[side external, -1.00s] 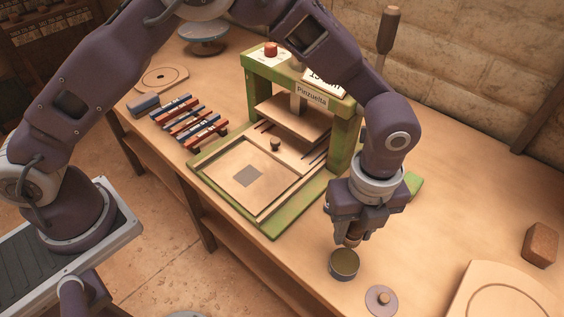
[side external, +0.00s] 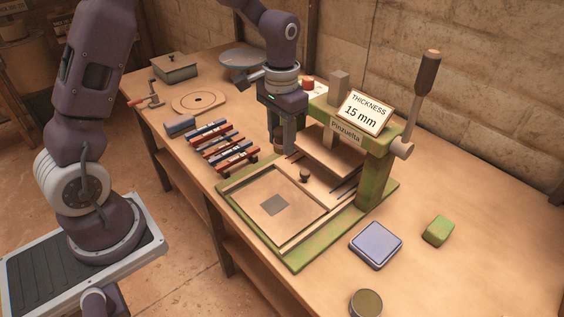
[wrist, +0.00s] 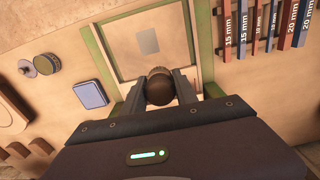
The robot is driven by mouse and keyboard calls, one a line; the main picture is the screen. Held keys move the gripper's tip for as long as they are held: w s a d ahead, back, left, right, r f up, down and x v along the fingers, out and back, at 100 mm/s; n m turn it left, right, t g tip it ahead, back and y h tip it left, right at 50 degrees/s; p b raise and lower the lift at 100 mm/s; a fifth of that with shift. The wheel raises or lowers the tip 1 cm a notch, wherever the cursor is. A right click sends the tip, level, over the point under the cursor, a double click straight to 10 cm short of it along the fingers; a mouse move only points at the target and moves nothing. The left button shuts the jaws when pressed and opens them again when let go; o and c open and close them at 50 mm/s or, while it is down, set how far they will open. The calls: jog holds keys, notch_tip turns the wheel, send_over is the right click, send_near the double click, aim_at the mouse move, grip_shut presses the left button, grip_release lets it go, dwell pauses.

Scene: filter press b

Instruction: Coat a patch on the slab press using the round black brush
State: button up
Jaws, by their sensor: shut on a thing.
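The green slab press (side external: 372,190) stands on the bench, with a "THICKNESS 15 mm" sign on top. Its flat bed (side external: 290,190) carries a small grey patch (side external: 275,205), which also shows in the wrist view (wrist: 148,41). My gripper (side external: 280,140) is at the left side of the press, near the upright and behind the bed's back left corner. It is shut on the round brush (wrist: 160,88), whose dark rounded end shows between the fingers; its bristles are mostly hidden. The brush is apart from the grey patch.
A blue-grey square pad (side external: 376,245) and a green block (side external: 438,230) lie right of the press. Several labelled thickness bars (side external: 225,147) lie left of the bed. The press lever (side external: 428,75) stands up.

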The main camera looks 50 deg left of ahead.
jog(key=shift+m, duration=0.5)
jog(key=shift+s+d+f, duration=0.1)
jog(key=shift+d+f, duration=0.25)
jog(key=shift+f, duration=1.85)
jog(key=shift+s+d+f, duration=0.15)
jog(key=shift+d+f, duration=0.25)
jog(key=shift+f, duration=1.8)
jog(key=shift+s+d+f, duration=0.1)
jog(key=shift+d+f, duration=0.25)
jog(key=shift+f, duration=1.85)
jog(key=shift+s+r, duration=0.2)
jog(key=shift+s, duration=3.25)
jog(key=shift+w, duration=3.5)
notch_tip(320, 180, up, 7)
jog(key=shift+f, duration=0.2)
jog(key=shift+f, duration=0.1)
